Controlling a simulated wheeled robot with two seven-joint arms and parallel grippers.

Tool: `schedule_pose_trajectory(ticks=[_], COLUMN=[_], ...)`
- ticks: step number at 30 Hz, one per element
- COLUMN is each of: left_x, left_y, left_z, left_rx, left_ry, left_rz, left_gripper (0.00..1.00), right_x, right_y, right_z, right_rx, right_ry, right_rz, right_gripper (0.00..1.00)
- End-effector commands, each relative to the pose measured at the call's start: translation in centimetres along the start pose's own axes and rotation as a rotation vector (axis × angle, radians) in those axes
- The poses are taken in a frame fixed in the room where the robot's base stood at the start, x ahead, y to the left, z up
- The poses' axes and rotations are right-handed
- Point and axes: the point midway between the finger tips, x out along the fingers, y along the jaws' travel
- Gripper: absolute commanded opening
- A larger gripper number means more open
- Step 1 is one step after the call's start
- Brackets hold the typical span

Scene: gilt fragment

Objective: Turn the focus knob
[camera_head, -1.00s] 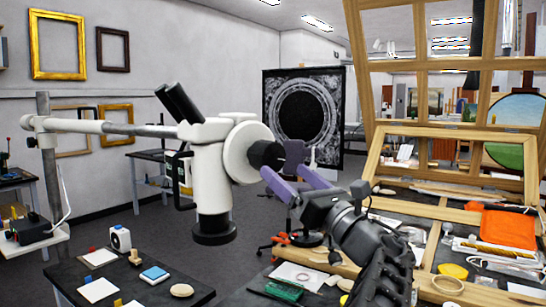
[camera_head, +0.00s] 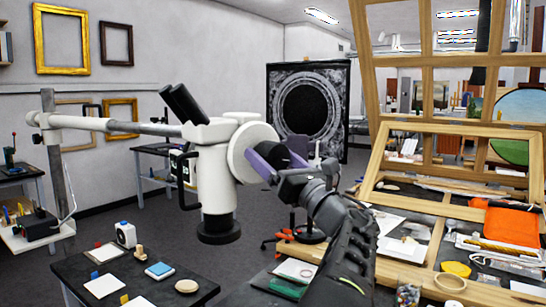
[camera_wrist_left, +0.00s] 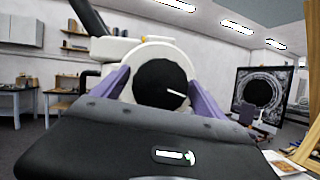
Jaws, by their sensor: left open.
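The white stereo microscope (camera_head: 213,170) hangs on a boom arm, with black eyepieces on top. Its black focus knob (camera_head: 272,153) sticks out on the right side from a white disc. In the left wrist view the knob (camera_wrist_left: 158,84) faces the camera, with a white line pointing right and slightly down. My left gripper (camera_head: 276,157) is open, its purple fingers on either side of the knob. In the wrist view the fingers of the gripper (camera_wrist_left: 161,86) flank the knob; small gaps seem to show, but contact is hard to judge. My right gripper is not in view.
A dark table (camera_head: 75,269) with small blocks and discs is below the microscope. A workbench with a wooden frame (camera_head: 381,160), an orange cloth (camera_head: 511,227) and tools fills the right. The boom (camera_head: 105,125) reaches in from a post at left.

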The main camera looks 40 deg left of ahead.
Motion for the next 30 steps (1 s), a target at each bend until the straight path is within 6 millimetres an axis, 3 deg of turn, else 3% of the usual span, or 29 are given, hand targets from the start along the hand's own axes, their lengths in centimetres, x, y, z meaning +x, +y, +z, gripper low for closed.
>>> schedule_pose_trajectory(ticks=[4,25,30], left_x=[-0.02,-0.03,-0.02], left_y=[0.01,0.02,0.03], left_z=[-0.01,0.0,0.04], left_rx=[0.0,0.0,0.006], left_ry=[0.0,0.0,0.0], left_rz=[0.0,0.001,-0.002], left_gripper=[0.79,0.21,0.21], right_x=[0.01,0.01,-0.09], right_y=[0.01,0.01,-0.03], right_z=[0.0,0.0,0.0], right_rx=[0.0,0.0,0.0], right_ry=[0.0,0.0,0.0], right_rz=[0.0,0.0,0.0], right_gripper=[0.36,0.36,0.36])
